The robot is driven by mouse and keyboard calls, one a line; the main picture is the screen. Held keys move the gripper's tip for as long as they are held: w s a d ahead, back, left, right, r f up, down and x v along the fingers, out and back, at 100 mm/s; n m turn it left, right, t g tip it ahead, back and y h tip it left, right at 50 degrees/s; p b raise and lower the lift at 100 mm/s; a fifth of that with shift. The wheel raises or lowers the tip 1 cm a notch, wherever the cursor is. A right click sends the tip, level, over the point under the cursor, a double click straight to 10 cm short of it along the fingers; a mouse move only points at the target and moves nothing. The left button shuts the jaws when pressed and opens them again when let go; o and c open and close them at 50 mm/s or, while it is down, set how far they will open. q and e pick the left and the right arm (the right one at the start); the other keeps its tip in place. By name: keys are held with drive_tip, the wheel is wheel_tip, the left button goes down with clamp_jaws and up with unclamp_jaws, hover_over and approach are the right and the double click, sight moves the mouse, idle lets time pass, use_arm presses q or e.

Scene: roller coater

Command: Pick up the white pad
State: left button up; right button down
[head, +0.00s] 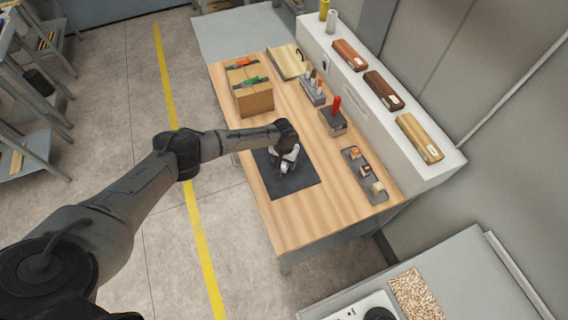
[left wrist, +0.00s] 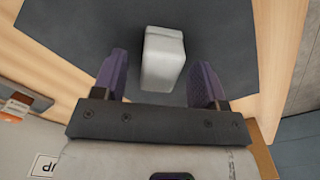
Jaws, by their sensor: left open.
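The white pad (left wrist: 163,58) is a small pale block with rounded edges on the dark mat (left wrist: 215,22). In the left wrist view it lies between the two purple fingers of my left gripper (left wrist: 162,82), with a gap on each side. The gripper is open. In the head view the left gripper (head: 287,165) is over the dark mat (head: 300,183) on the wooden table, and the pad is hard to tell from the gripper there. My right gripper is not in view.
A cardboard box (head: 253,97) with tools on top stands at the table's far left. A tool holder (head: 313,90), a grey block with a red handle (head: 333,118) and a grey tray (head: 364,175) line the right side. A white shelf (head: 385,105) stands behind them.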

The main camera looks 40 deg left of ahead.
use_arm(q)
drive_tip(key=shift+f, duration=0.5)
drive_tip(key=shift+c, duration=0.3)
drive_tip(key=c, duration=1)
drive_tip(key=shift+r, duration=0.2)
wheel_tip(320, 180, up, 4)
drive_tip(key=shift+d+r, duration=0.1)
drive_tip(key=shift+d, duration=0.05)
drive_tip(key=d+r, duration=0.2)
drive_tip(key=d, duration=0.1)
drive_tip(key=d+r, duration=0.2)
drive_tip(key=d, duration=0.2)
drive_tip(key=d+r, duration=0.2)
drive_tip(key=d, duration=0.2)
drive_tip(key=shift+d+r, duration=0.2)
drive_tip(key=shift+r, duration=0.05)
